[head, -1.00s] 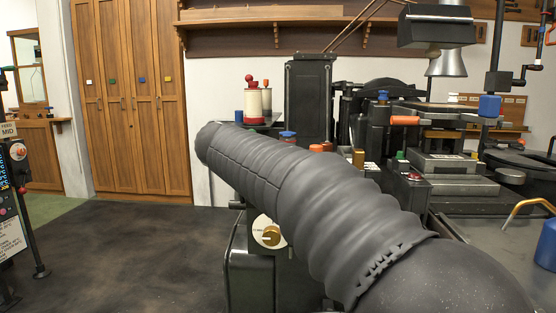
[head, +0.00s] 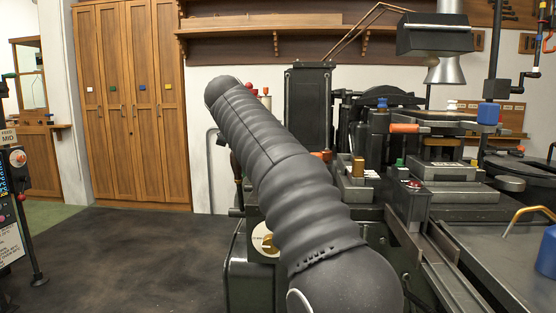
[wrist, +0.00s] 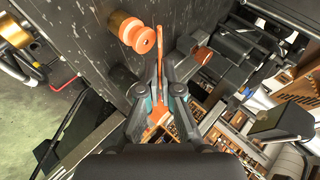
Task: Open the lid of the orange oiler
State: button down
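An orange round, spool-shaped piece (wrist: 140,35) stands out from a dark scratched panel in the wrist view, up and left of my fingertips; it may be the oiler, but I cannot tell its lid. In the head view a small orange piece (head: 322,155) shows beside my arm, partly hidden by it. In the head view my arm hides the gripper.
The black machine (head: 310,100) stands behind my arm. An orange handle (head: 405,128) and a blue cap (head: 488,113) are to the right. A metal rail (head: 440,265) runs along the right front. Wooden lockers (head: 128,100) stand at the back left, with open floor (head: 110,255) before them.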

dwell(0.6)
jog(key=c, duration=1.4)
grip_release()
jog(key=shift+v, duration=3.75)
jog(key=shift+w+r, duration=0.1)
